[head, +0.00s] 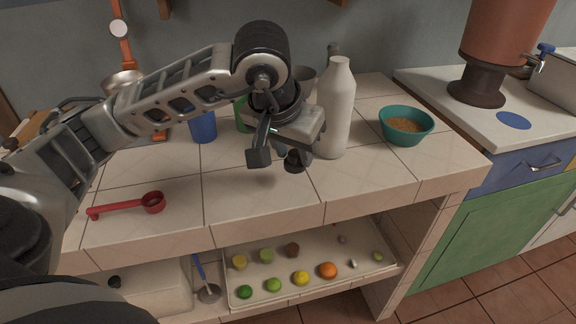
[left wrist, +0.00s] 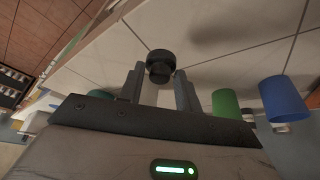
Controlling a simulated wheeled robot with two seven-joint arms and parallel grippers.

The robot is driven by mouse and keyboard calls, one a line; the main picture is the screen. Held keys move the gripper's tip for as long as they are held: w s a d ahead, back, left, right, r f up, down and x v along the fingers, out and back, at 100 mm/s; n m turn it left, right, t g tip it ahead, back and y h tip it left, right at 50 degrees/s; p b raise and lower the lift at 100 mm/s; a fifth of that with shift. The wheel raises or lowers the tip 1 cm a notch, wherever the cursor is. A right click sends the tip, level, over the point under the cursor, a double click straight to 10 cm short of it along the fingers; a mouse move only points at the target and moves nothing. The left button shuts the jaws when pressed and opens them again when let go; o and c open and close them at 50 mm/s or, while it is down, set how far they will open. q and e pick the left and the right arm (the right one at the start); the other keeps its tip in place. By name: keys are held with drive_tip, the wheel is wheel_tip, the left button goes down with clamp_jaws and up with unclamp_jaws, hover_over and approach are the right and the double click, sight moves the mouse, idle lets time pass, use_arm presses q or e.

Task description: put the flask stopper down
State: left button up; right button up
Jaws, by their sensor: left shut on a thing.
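The flask stopper is a small dark, round-topped piece; it shows in the left wrist view (left wrist: 160,64) between the two fingertips and in the head view (head: 295,161) under the gripper. My left gripper (head: 291,150) is shut on it. The stopper seems to hang over the tiled counter (head: 245,190), close to its surface; the exact gap is hard to tell. In the left wrist view the gripper (left wrist: 160,78) has its fingers on either side of the stopper. My right gripper is not in view.
A white bottle (head: 337,112) stands just right of the gripper. A blue cup (head: 203,126) and a green cup (head: 241,115) stand to its left. A teal bowl (head: 406,128) is at right, a red scoop (head: 150,203) at front left. The counter's front middle is clear.

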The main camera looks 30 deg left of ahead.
sight(287, 164)
use_arm(q)
drive_tip(key=shift+a+f, duration=0.2)
drive_tip(key=shift+f, duration=0.1)
drive_tip(key=f, duration=0.3)
drive_tip(key=shift+s+a+f, duration=0.1)
drive_tip(key=shift+a, duration=0.1)
clamp_jaws()
drive_tip(key=shift+s+f, duration=0.1)
drive_tip(key=shift+f, duration=0.1)
drive_tip(key=o, duration=0.9)
unclamp_jaws()
drive_tip(key=shift+f, duration=0.1)
drive_tip(key=shift+w+p+v, duration=0.1)
drive_tip(key=shift+p+v, duration=0.1)
drive_tip(key=shift+v, duration=2.85)
drive_tip(key=shift+w+p+v, duration=0.15)
drive_tip(key=shift+v, duration=2.95)
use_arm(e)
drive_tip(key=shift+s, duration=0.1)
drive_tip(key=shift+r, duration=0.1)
